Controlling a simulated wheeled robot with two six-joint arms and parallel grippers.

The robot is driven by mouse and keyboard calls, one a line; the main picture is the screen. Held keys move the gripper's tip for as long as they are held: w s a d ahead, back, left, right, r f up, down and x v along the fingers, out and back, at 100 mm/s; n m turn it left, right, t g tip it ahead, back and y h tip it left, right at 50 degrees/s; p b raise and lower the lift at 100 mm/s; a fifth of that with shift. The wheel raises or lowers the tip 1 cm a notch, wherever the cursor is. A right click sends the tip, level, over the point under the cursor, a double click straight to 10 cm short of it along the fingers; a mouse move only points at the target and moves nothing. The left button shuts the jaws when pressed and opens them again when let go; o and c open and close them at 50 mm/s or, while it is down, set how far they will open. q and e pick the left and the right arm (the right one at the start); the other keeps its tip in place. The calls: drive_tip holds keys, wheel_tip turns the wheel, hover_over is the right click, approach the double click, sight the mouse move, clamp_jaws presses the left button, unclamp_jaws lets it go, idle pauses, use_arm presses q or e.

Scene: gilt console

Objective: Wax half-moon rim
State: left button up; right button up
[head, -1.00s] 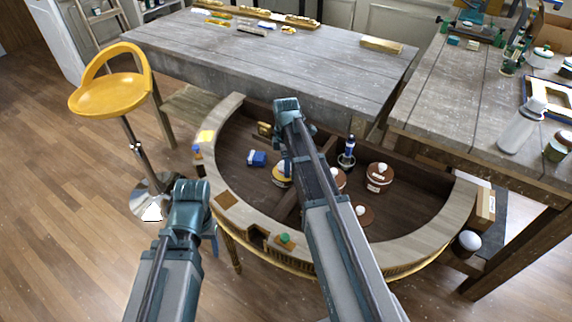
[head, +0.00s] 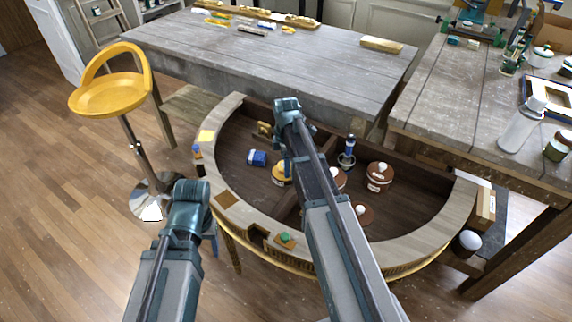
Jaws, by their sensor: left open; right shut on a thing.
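The half-moon console's pale wooden rim (head: 410,242) curves around a dark inner floor. A yellow square (head: 206,136) lies on its left part, a brown square (head: 227,200) on the front left, and a green-topped piece (head: 286,238) at the front. My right gripper (head: 284,168) reaches over the inner floor, pointing down beside a yellow-and-white tin (head: 281,176). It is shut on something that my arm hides. My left gripper (head: 209,228) is open and low, in front of the rim's left part; its fingers are mostly hidden.
Brown lidded pots (head: 379,178), a blue bottle (head: 347,152) and a blue block (head: 257,158) stand inside the half-moon. A grey table (head: 270,60) borders it behind, a workbench (head: 440,110) at the right. A yellow stool (head: 108,92) stands left.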

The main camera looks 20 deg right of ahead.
idle(0.3)
wheel_tip(320, 180, up, 7)
drive_tip(key=p, duration=0.7)
idle(0.3)
idle(0.9)
